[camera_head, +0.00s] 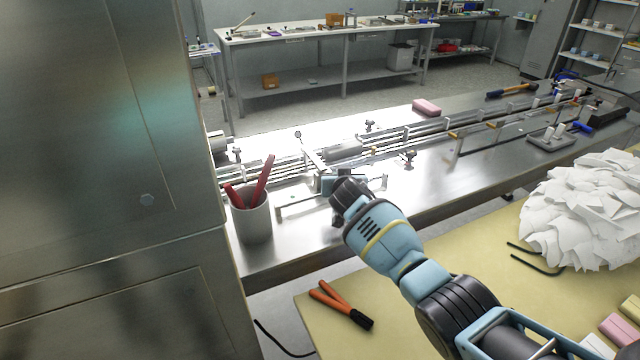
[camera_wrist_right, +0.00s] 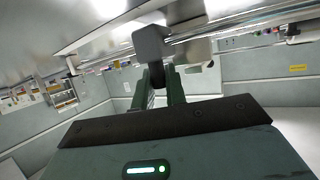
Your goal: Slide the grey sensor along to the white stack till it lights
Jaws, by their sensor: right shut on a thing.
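My right gripper (camera_head: 328,184) reaches over the steel bench at the wrapper's rails. In the wrist view its dark fingers (camera_wrist_right: 160,82) are shut on a small grey block, the grey sensor (camera_wrist_right: 152,45), just under the rails. In the head view my gripper and wrist largely hide the sensor, and I see no lit lamp on it. A big heap of white sheets (camera_head: 585,208) lies nearer; I cannot tell which is the white stack. My left gripper is not in view.
Long rails (camera_head: 430,133) run along the bench to the right. A cup (camera_head: 254,222) with red-handled tools stands left of my gripper, beside a tall steel cabinet (camera_head: 100,130). Orange-handled pliers (camera_head: 340,305) lie on the yellow mat (camera_head: 400,335). A pink block (camera_head: 426,107) sits behind the rails.

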